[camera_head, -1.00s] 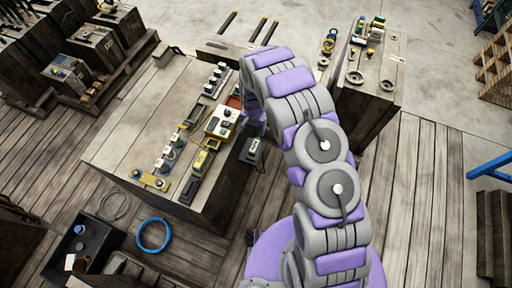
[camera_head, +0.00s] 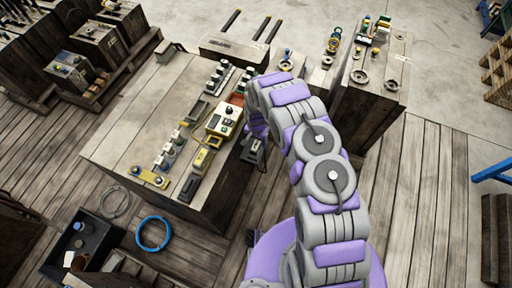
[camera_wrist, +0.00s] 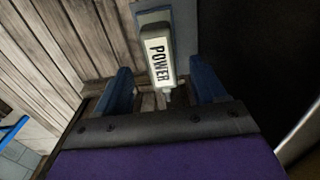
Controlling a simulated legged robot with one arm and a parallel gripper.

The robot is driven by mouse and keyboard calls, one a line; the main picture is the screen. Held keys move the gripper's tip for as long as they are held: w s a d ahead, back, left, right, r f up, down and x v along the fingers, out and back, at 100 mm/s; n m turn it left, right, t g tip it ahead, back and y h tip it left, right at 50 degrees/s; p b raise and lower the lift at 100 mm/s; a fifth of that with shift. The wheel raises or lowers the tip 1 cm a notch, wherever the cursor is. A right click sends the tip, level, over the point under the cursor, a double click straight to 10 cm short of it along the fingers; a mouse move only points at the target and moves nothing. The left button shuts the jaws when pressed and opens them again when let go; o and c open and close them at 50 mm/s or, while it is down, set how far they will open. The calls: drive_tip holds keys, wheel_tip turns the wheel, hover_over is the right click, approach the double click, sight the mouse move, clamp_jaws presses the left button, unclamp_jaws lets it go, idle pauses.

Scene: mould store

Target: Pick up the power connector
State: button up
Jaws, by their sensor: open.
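The power connector (camera_wrist: 157,55) is a whitish block with "POWER" in black letters, in front of a grey-blue plate (camera_wrist: 150,18) in the wrist view. My gripper (camera_wrist: 163,78) is open, with one blue finger on each side of the connector and a visible gap on both sides. The connector's lower end reaches down between the fingers toward the dark palm. In the head view my gripper (camera_head: 254,150) is small and dark beside the right side of the big wooden block (camera_head: 125,130); I cannot make out the connector clearly there.
On the block's top stand a control box with buttons (camera_head: 224,121), a yellow bracket (camera_head: 148,177) and several small fittings. Another block (camera_head: 378,88) with parts stands at the upper right. A black bin (camera_head: 83,245) and a blue hose coil (camera_head: 153,233) lie at the lower left.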

sight(256, 144)
wheel_tip(256, 144, down, 5)
drive_tip(key=shift+w+r+b, duration=0.1)
drive_tip(key=shift+w+b, duration=0.05)
drive_tip(key=shift+b, duration=0.45)
drive_tip(key=shift+c, duration=0.4)
drive_tip(key=c, duration=1.2)
